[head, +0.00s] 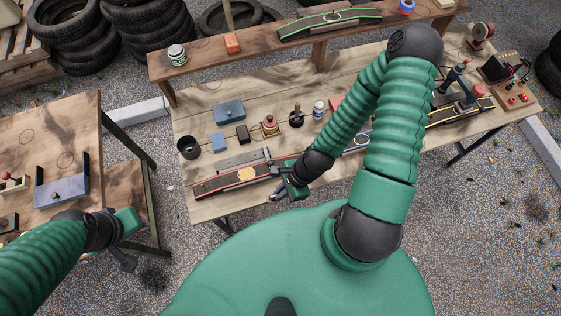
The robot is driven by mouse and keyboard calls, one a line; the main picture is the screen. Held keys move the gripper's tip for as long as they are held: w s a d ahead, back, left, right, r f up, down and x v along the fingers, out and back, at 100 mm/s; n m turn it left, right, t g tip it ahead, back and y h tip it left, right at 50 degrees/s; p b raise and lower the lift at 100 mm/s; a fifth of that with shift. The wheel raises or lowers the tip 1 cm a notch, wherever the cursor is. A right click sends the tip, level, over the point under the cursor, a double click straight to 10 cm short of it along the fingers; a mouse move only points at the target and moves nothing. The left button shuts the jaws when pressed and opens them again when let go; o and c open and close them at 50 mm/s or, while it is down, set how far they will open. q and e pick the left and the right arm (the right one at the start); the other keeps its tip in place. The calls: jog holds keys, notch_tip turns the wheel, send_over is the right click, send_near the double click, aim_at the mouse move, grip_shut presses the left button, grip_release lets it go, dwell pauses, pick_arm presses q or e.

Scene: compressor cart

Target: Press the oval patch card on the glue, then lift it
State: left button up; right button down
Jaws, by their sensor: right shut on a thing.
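A dark tread strip (215,184) with a red edge lies near the front left edge of the long wooden bench. A yellow oval (246,174) shows on its top; I cannot tell whether it is glue or card. My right gripper (275,186) is at the strip's right end, just right of the yellow oval. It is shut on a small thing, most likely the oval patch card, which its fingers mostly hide. My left gripper (125,240) is beside the left table, away from the strip; its jaws are too unclear to judge.
Behind the strip stand a black cup (188,147), a blue box (229,111), a red-and-yellow can (269,125) and several small items. A raised shelf (265,58) runs along the back. A blue-grey block (62,191) sits on the left table.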

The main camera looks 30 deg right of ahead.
jog(key=shift+r+p, duration=1.7)
jog(key=shift+r, duration=0.25)
jog(key=shift+f, duration=0.1)
